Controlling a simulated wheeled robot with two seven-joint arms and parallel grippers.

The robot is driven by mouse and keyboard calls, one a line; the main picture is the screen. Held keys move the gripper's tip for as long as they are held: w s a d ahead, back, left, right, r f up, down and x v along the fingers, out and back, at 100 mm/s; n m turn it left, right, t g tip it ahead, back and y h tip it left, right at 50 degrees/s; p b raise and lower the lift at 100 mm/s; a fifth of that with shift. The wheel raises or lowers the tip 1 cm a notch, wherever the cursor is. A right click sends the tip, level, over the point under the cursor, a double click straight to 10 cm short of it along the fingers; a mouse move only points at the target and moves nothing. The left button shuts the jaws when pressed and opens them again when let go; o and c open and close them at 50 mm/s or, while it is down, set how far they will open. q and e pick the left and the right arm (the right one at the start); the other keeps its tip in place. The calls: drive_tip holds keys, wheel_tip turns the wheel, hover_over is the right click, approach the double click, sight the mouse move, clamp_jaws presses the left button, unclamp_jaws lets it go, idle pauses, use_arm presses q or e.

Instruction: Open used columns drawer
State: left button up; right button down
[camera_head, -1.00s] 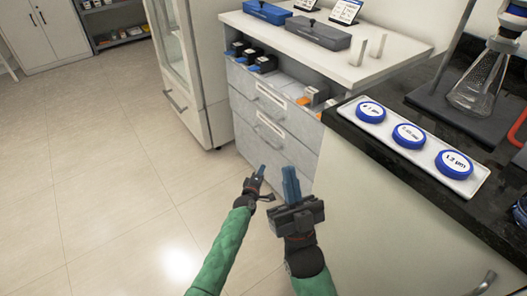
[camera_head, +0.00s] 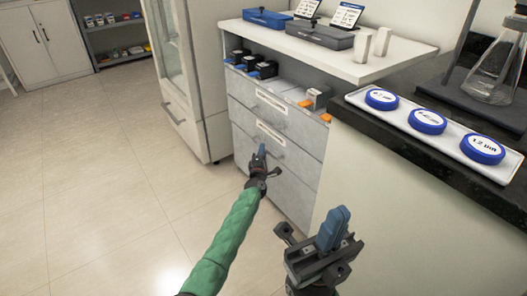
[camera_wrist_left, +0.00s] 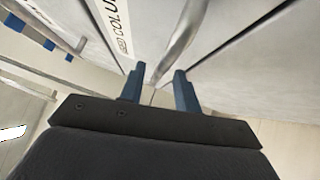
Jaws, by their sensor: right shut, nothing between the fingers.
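The used columns drawer (camera_head: 248,143) is the lower labelled grey drawer front in the head view and looks shut. Its label reads "USED COLU..." in the left wrist view (camera_wrist_left: 117,27), beside a curved metal handle (camera_wrist_left: 182,40). My left gripper (camera_head: 262,151) is in front of this drawer, close to the handle. In the left wrist view my left gripper (camera_wrist_left: 160,88) has its blue fingers apart, with the handle's end showing at the gap; I cannot tell whether they touch it. My right gripper (camera_head: 333,228) is shut and empty, in front of the cream counter side.
Another labelled drawer (camera_head: 240,92) with a handle sits above. A shelf over it holds black and blue boxes (camera_head: 262,69) and orange-ended boxes (camera_head: 316,98). A dark counter (camera_head: 365,121) with a tray of blue discs (camera_head: 428,121) juts out at right. Floor is clear at left.

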use_arm(q)
drive_tip(key=shift+w+d+r, duration=0.1)
drive_tip(key=shift+w, duration=0.55)
drive_tip(key=shift+w+d+r, duration=0.1)
drive_tip(key=shift+w, duration=0.55)
drive_tip(key=shift+c, duration=0.3)
clamp_jaws()
